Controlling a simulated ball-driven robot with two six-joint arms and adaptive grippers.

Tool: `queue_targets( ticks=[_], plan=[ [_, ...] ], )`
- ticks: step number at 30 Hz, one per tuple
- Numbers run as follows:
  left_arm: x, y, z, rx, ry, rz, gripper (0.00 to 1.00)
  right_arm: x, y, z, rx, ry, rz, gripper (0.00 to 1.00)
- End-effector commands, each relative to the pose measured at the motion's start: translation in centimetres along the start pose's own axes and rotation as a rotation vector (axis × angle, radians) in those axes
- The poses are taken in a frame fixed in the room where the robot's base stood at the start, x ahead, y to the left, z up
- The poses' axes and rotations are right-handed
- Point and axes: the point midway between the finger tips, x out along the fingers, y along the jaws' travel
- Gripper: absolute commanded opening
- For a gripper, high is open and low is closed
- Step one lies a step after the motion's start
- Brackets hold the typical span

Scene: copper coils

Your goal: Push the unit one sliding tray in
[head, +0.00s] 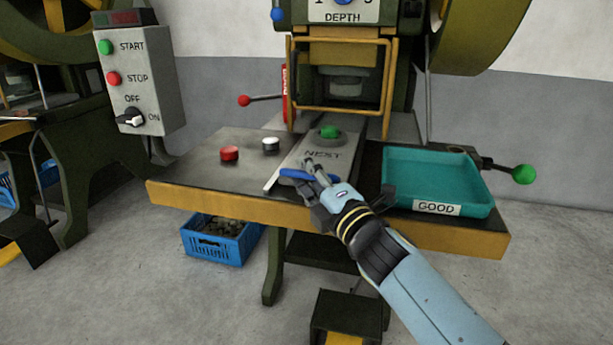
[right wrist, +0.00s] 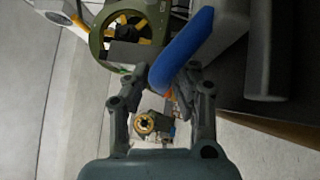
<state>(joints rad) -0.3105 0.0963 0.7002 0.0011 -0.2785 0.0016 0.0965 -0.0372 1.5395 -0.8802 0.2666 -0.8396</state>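The grey sliding tray (head: 300,163), marked NEST, lies on the press table and runs back under the yellow guard frame. A small green piece sits on it (head: 330,132). Its blue handle (head: 295,174) is at the front end, partly hidden by my right gripper (head: 314,172). In the right wrist view the blue handle (right wrist: 182,48) reaches down between the fingertips of my right gripper (right wrist: 160,82), close to the right finger. The fingers are spread apart; I cannot tell whether one touches the handle. My left gripper is not in view.
A teal GOOD tray (head: 430,172) stands right of the slide. Red (head: 229,153) and white (head: 270,144) buttons are on the table to the left. A green-knobbed lever (head: 523,174) sticks out at right. A blue crate (head: 222,240) is on the floor.

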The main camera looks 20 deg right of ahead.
Motion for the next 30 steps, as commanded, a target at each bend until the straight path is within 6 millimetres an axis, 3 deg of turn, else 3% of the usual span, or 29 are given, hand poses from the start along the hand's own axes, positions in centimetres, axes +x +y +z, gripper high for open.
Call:
queue_targets(
  ticks=[7,11,22,30],
  plan=[
    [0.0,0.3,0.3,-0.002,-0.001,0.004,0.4,-0.1,-0.1,0.0,-0.001,0.0,-0.003,0.25],
    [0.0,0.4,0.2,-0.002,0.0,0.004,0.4,-1.3,-0.2,0.0,-0.001,0.0,-0.004,0.25],
    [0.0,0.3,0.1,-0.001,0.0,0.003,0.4,-9.2,-0.2,-0.1,-0.001,0.001,-0.005,0.25],
    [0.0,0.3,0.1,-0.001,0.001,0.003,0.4,-11.9,-0.1,0.0,-0.002,0.001,-0.001,0.25]
  ],
)
